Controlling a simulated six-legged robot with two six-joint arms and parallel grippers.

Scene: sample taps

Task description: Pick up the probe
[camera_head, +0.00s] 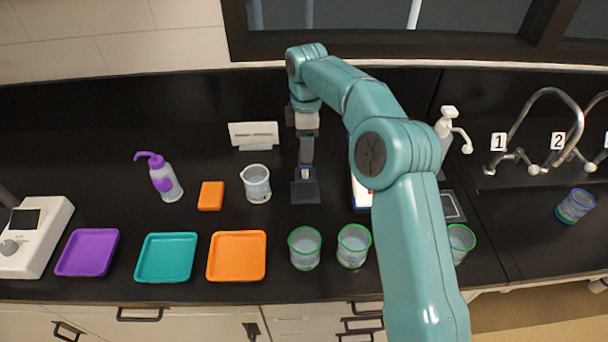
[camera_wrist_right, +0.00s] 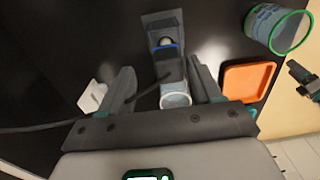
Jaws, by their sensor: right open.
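The probe (camera_wrist_right: 170,68) has a dark body with a blue band and a pale tip in the right wrist view. It stands in or at a dark stand (camera_head: 305,192), also seen in the wrist view (camera_wrist_right: 160,20). My right gripper (camera_wrist_right: 161,68) is open, with one finger on each side of the probe's body and dark space between. In the head view the right gripper (camera_head: 306,150) points down above the stand and overlaps the probe, so contact cannot be told. My left gripper is not in view.
A glass beaker (camera_head: 256,184), an orange block (camera_head: 210,196) and a white sign (camera_head: 254,135) stand left of the stand. Trays, including an orange one (camera_head: 237,256), and green-rimmed cups (camera_head: 304,248) line the front. A wash bottle (camera_head: 164,178) stands further left; taps are right.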

